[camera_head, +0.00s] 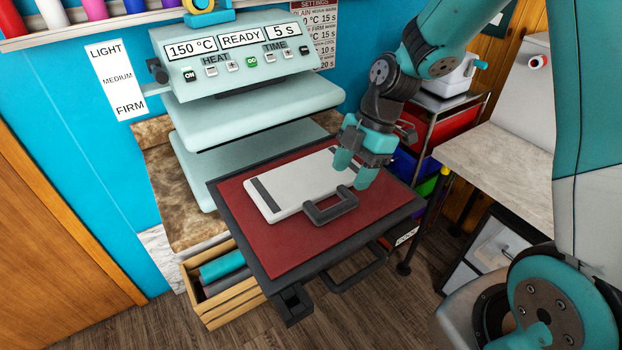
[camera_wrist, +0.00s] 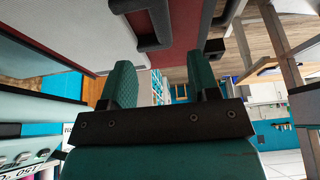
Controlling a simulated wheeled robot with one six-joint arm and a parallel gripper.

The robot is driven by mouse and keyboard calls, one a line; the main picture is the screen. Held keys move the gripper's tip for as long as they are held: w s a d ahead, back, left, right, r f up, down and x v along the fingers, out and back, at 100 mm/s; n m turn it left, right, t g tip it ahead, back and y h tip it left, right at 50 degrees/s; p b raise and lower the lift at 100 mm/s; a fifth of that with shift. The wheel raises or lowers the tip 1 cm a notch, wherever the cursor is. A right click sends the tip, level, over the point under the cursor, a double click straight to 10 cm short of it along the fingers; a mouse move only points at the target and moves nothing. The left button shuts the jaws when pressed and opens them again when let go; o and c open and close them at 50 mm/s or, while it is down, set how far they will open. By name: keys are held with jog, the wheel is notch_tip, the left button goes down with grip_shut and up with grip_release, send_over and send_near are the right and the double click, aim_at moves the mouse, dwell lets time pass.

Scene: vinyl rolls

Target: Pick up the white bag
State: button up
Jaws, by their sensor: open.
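A flat white piece, seemingly the white bag (camera_head: 295,184), lies on the red mat (camera_head: 240,229) of a dark pulled-out tray. It has a dark band at its left end and a dark grey loop handle (camera_head: 330,207) at its front edge. My gripper (camera_head: 354,171) is open and empty over the right end of the white piece, close to the handle. In the wrist view the two teal fingers (camera_wrist: 163,64) stand apart, and the handle (camera_wrist: 151,24) shows beyond them. I cannot tell whether the fingers touch the white piece.
A pale green heat press (camera_head: 245,95) stands behind the tray. A wooden crate with rolls (camera_head: 220,300) is below left. A metal rack with coloured bins (camera_head: 440,140) and a pale counter (camera_head: 500,165) are at the right. Wooden floor is open in front.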

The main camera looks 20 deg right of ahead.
aim_at(337, 207)
jog(key=p+x, duration=0.2)
jog(key=x, duration=0.6)
jog(key=shift+s, duration=0.1)
jog(key=shift+d, duration=0.1)
grip_shut()
